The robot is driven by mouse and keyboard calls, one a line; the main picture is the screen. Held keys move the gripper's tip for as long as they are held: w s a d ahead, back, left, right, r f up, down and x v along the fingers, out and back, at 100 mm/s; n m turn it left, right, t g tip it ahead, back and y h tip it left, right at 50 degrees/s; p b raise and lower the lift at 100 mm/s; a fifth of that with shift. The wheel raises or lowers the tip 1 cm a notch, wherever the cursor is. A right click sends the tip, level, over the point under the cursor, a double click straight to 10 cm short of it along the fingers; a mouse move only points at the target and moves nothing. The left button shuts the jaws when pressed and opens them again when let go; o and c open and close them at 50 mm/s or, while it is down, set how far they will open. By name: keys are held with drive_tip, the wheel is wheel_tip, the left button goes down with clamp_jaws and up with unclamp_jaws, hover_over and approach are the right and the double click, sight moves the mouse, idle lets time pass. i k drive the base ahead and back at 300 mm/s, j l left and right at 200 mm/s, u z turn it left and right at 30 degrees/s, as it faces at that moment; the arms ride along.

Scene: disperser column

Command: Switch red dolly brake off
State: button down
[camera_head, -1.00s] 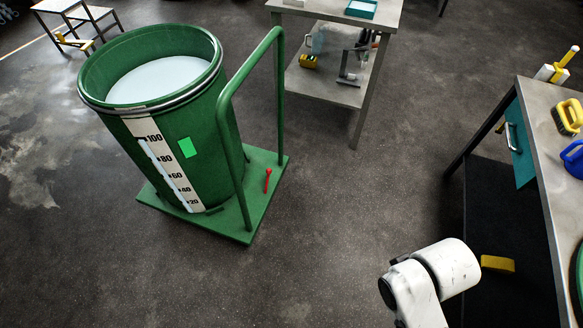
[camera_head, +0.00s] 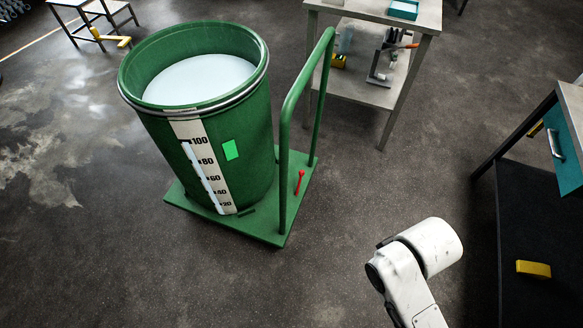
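A green dolly (camera_head: 256,229) stands on the floor left of centre, with a tall green tube handle (camera_head: 286,130) on its right side. A small red brake lever (camera_head: 299,182) stands up from the dolly's platform, just right of the handle's near post. A large green drum (camera_head: 250,118) with white contents and a number scale rests on the dolly. My white arm shows at the lower right, apart from the dolly with bare floor between. My gripper is outside the picture.
A metal table (camera_head: 440,18) with a lower shelf stands behind the dolly. A workbench (camera_head: 572,100) with a teal drawer (camera_head: 560,147) is at the right edge, with a yellow block (camera_head: 533,268) below it. The floor in front of the dolly is clear.

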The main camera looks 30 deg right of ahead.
sight(301, 172)
drive_tip(key=i+j+z, duration=0.1)
drive_tip(key=i+z, duration=0.15)
drive_tip(key=i+j+z, duration=0.25)
drive_tip(key=i, duration=0.15)
drive_tip(key=i+l+z, duration=0.2)
drive_tip(key=i+z, duration=0.15)
drive_tip(key=z, duration=0.15)
drive_tip(key=i+z, duration=0.45)
drive_tip(key=i+l+u, duration=0.2)
drive_tip(key=i, duration=0.3)
drive_tip(key=i+l+u, duration=0.1)
drive_tip(key=u, duration=0.35)
drive_tip(key=l+u, duration=0.55)
drive_tip(key=u, duration=0.3)
drive_tip(key=l+u, duration=0.5)
drive_tip(key=u, duration=0.35)
drive_tip(key=k+l+u, duration=0.1)
drive_tip(key=l+u, duration=0.15)
drive_tip(key=u, duration=0.2)
